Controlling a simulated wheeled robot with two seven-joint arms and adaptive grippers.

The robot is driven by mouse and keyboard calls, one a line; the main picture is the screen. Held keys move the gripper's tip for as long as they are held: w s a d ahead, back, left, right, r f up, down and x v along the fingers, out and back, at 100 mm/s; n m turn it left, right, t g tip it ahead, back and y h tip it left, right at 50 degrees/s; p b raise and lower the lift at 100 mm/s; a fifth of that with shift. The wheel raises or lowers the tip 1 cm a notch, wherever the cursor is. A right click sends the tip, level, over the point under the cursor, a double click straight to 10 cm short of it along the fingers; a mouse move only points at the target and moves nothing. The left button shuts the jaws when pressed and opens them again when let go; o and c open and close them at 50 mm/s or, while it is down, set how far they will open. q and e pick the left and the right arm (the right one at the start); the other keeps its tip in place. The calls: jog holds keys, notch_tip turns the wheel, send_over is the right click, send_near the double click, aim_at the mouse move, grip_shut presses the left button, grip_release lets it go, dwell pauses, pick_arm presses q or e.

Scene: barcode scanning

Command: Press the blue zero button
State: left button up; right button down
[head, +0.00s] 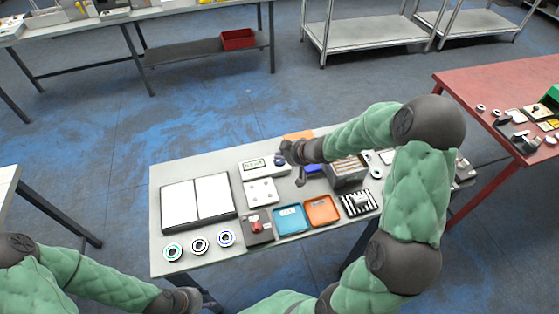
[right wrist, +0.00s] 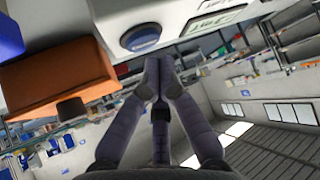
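The blue zero button (right wrist: 141,37) is a round blue cap in a dark ring on a pale device with a display. In the head view that white device (head: 256,168) stands at the back middle of the table, and my right gripper (head: 287,154) is at its right end, covering part of the button area. In the right wrist view the fingertips of my right gripper (right wrist: 158,64) are together, empty, and close to the button. Whether they touch the device is unclear. My left gripper (head: 188,299) is at the bottom edge, partly cut off, away from the table items.
An orange block (right wrist: 58,78) lies close beside the device. The table also holds a two-panel white board (head: 197,201), a blue tray (head: 291,219), an orange tray (head: 321,211) and several rings along the front left. A grey box (head: 346,178) stands right of my right gripper.

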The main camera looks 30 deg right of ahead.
aim_at(281, 163)
dwell(0.4)
jog(key=shift+f, duration=0.4)
jog(key=shift+f+b, duration=0.35)
jog(key=shift+f, duration=0.1)
dwell(0.8)
jog(key=shift+r, duration=0.1)
jog(key=shift+r+p, duration=0.8)
jog(key=shift+p, duration=0.3)
notch_tip(281, 163, up, 5)
jog(key=p, duration=0.5)
jog(key=shift+p, duration=0.4)
